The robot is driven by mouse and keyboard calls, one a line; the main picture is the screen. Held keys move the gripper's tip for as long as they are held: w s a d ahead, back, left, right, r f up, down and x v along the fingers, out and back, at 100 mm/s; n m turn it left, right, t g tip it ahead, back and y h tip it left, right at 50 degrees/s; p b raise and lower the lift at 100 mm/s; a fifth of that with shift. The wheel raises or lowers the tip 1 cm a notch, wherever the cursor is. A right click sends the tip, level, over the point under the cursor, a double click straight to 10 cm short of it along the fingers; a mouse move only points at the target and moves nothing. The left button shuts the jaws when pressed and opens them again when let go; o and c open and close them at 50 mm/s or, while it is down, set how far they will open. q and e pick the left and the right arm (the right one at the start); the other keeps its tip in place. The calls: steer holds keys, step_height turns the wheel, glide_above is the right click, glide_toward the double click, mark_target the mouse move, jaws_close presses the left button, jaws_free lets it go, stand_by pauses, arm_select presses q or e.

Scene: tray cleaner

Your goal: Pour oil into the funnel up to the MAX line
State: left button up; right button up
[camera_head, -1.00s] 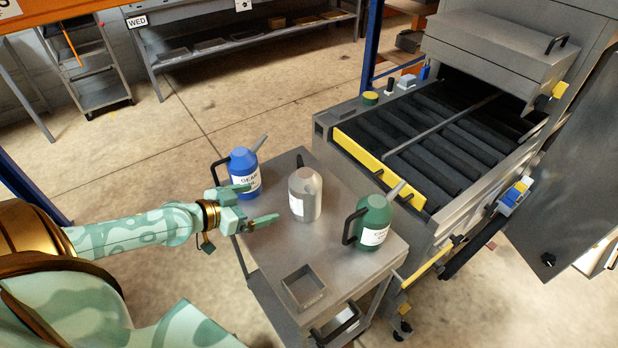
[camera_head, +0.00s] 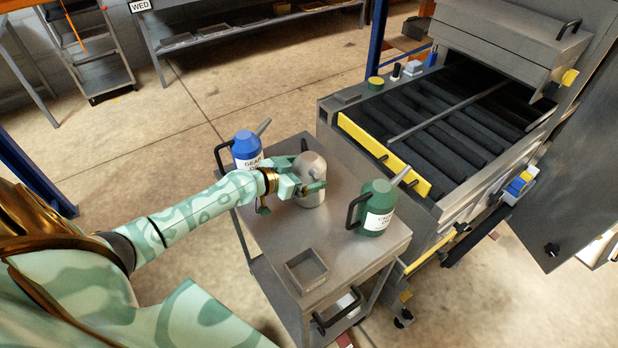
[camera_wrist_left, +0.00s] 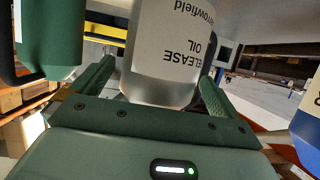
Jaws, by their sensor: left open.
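A grey metal can (camera_head: 311,172) stands in the middle of the steel cart top. In the left wrist view its white label (camera_wrist_left: 185,40) reads "RELEASE OIL" upside down. My left gripper (camera_head: 304,188) is open with its fingers on either side of the can. A blue can (camera_head: 246,150) labelled as gear oil stands at the back left of the cart, and a green can (camera_head: 377,200) stands at the right. Both have spouts and black handles. My right gripper is not in view. I see no funnel or MAX line.
The cart top (camera_head: 260,228) holds a small open square tray (camera_head: 306,271) near its front edge. A machine with dark rollers (camera_head: 440,130) and a yellow bar (camera_head: 384,155) stands just right of the cart. Open concrete floor lies behind the cart.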

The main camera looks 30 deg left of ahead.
arm_select(q)
steer(key=shift+x, duration=0.8)
steer(key=shift+w+d+f+b, duration=0.1)
steer(key=shift+w+f+b, duration=0.05)
steer(key=shift+w+b, duration=0.2)
steer(key=shift+c, duration=0.3)
